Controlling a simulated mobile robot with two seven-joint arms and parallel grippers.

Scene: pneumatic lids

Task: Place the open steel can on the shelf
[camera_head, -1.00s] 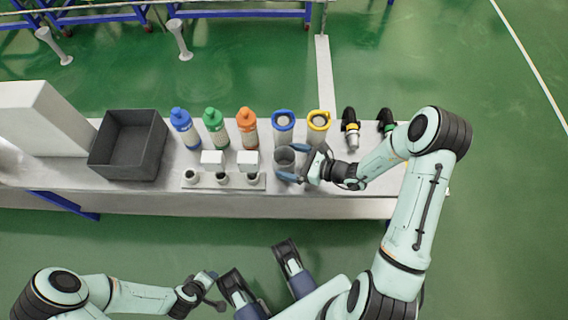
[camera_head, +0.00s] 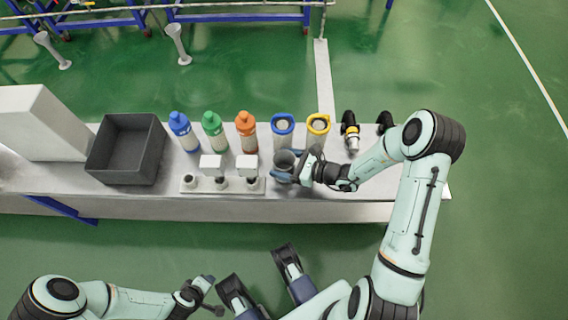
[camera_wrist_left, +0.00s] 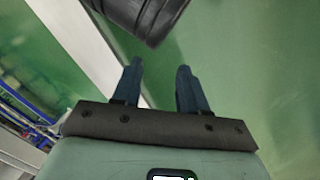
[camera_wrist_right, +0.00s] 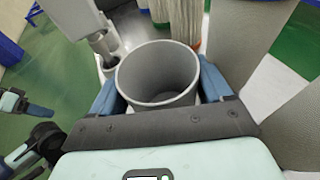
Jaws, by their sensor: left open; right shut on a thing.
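The open steel can (camera_head: 285,160) is a grey cylinder with an open top, at the front of the white bench, right of the small fixture. My right gripper (camera_head: 284,172) is shut on it, one finger on each side. In the right wrist view the open can (camera_wrist_right: 158,76) stands between the two blue fingers (camera_wrist_right: 160,100), and its inside looks empty. Whether its base touches the bench is hidden. The shelf is the long white bench top (camera_head: 355,186), or a part of it; I cannot tell which. My left gripper (camera_wrist_left: 155,80) is open and empty, low at the left, away from the bench.
Blue, green and orange bottles (camera_head: 214,132) stand left of two cans with blue and yellow rims (camera_head: 318,131). A white fixture (camera_head: 222,184) with several small cups is left of the can. A dark bin (camera_head: 127,148) stands further left. Two black-topped fittings (camera_head: 351,132) are at the right.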

